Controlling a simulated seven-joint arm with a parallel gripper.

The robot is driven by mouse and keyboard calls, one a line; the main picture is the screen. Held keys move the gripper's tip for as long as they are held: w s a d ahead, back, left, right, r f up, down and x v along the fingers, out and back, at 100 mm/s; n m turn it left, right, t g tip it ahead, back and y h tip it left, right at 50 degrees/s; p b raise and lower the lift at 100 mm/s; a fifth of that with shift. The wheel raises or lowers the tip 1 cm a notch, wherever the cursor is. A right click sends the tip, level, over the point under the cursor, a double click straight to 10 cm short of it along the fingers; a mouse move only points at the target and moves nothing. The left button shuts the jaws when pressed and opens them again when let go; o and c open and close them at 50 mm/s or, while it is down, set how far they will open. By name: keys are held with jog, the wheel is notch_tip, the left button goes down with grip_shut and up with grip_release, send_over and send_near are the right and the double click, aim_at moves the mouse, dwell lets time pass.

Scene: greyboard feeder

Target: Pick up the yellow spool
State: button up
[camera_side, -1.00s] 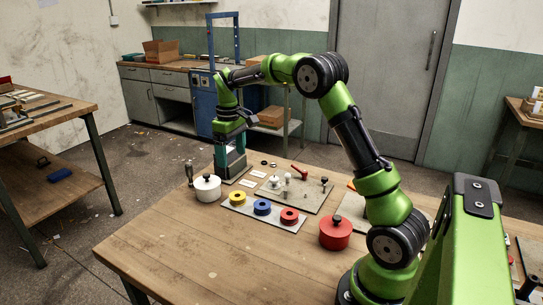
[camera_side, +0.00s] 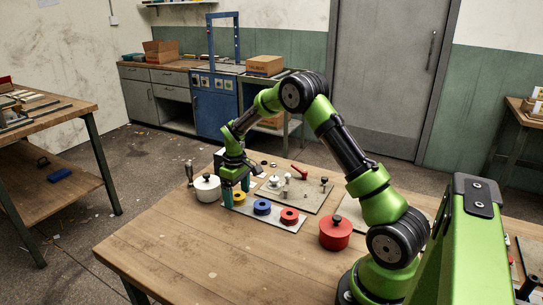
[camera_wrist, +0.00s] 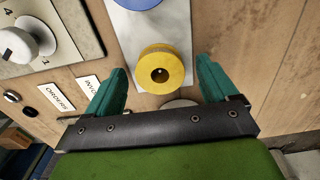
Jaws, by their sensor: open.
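The yellow spool (camera_wrist: 161,70) is a short ring with a dark centre hole. It sits at the end of a pale grey plate (camera_wrist: 128,45). In the side view the yellow spool (camera_side: 239,198) shows beside the white pot, partly behind my gripper. My gripper (camera_wrist: 160,82) is open, with one teal finger on each side of the spool in the wrist view and no visible contact. In the side view my gripper (camera_side: 236,192) is low over that end of the plate. I cannot tell whether the fingertips reach down to the spool's height.
A blue spool (camera_side: 262,207) and a red spool (camera_side: 289,216) sit on the same plate. A white lidded pot (camera_side: 207,187) stands close left of my gripper. A red pot (camera_side: 335,233) stands right. A fixture plate (camera_side: 305,198) with knobs lies behind. The front table is clear.

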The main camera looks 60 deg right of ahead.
jog(key=shift+f, duration=0.15)
jog(key=c, duration=1.1)
